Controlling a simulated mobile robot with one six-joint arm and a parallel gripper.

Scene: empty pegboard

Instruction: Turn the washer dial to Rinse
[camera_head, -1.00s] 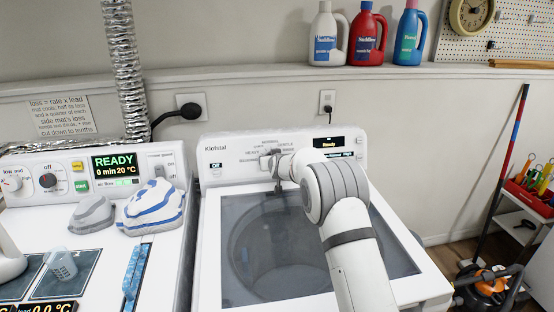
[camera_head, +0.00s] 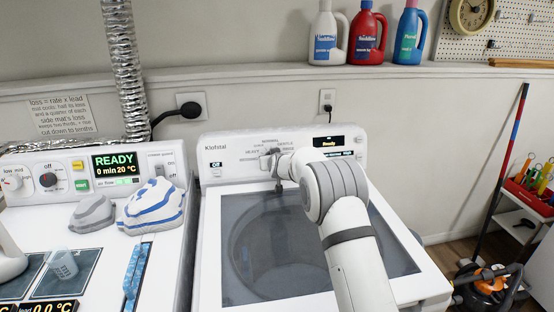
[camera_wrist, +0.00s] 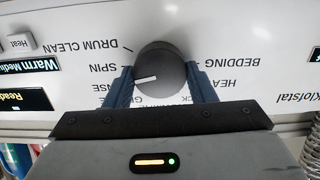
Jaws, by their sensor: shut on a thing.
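The washer dial (camera_wrist: 165,66) is a dark round knob with a white pointer line, seen upside down in the wrist view. My gripper (camera_wrist: 160,78) is shut on the dial, with a blue-grey finger on each side of it. The pointer faces left and slightly down, towards a partly hidden label ending in "NSE" (camera_wrist: 107,88). The SPIN label (camera_wrist: 103,68) is just above that. The lower labels are partly covered by my gripper. In the head view my gripper (camera_head: 272,163) is at the panel of the white washer (camera_head: 209,262), and my arm hides part of the panel.
The washer display (camera_head: 328,141) is lit, and so is the wrist view's "Warm Medium" screen (camera_wrist: 30,65). Several bottles (camera_head: 366,38) stand on the ledge.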

